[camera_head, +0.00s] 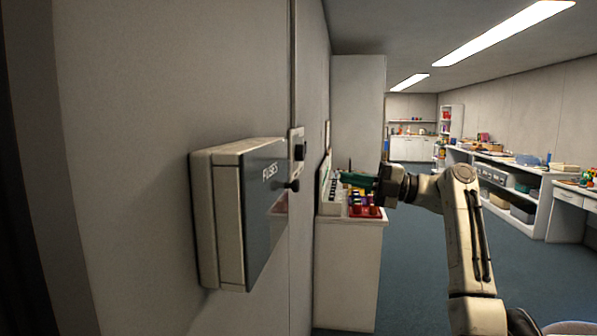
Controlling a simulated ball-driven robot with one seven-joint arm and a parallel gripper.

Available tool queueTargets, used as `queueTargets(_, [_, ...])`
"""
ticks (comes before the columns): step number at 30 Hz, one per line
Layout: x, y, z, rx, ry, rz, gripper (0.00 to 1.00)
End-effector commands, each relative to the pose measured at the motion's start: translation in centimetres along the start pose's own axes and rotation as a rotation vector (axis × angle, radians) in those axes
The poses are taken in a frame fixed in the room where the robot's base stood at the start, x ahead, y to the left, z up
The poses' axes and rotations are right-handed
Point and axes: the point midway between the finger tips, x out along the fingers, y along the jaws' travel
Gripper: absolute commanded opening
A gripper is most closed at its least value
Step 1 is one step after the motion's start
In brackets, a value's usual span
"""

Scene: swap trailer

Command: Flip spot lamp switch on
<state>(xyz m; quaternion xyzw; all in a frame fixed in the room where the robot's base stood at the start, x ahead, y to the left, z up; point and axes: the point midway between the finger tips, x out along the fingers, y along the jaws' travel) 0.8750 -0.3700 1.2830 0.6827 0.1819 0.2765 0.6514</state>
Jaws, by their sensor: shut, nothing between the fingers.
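A pale switch plate (296,137) with a dark knob (300,151) is on the left wall, just beyond the fuse box. No label on it can be read, so I cannot tell whether it is the spot lamp switch or how it is set. My gripper (345,178), with green fingers, is shut and empty. It points left in the picture, to the right of the plate and apart from it in the picture. Behind it is a cabinet top with small coloured items. No spot lamp can be made out.
A grey fuse box (221,218) marked FUSES, with a black knob (292,185), juts from the left wall. A white cabinet (347,270) stands beyond it, bearing red bins (366,212). A long workbench (516,172) lines the right wall. Blue floor between is clear.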

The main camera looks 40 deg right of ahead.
Motion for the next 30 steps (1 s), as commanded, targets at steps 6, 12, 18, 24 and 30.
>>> queueTargets(6, [0.0,0.0,0.0,0.0,0.0,0.0,0.0])
queueTargets(12, [0.8,0.0,0.0,0.002,0.002,-0.002,0.0])
queueTargets(18, [3.8,0.2,-0.1,0.003,0.004,-0.003,0.0])
queueTargets(24, [7.8,0.2,-0.1,0.003,0.002,-0.002,0.0])
queueTargets(30, [11.3,0.2,-0.1,0.003,0.002,-0.003,0.0])
